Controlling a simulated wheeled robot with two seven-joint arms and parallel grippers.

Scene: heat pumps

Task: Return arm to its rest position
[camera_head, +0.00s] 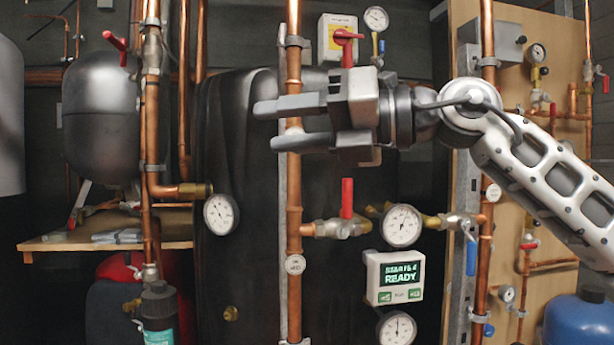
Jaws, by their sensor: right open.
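My right gripper (278,124) comes in from the right and points left. Its two fingers are apart and look empty. In the picture the fingers overlap the vertical copper pipe (294,205) in the middle; whether they touch it I cannot tell. My right arm (560,180) reaches from the right edge to the gripper. My left gripper is not in view.
Near the gripper are a red-handled switch (340,40) on a yellow plate and a red lever valve (347,198) below. A gauge (402,226) and a display box (394,277) reading "READY" sit lower. A grey tank (101,118) hangs at left above a wooden shelf (110,243).

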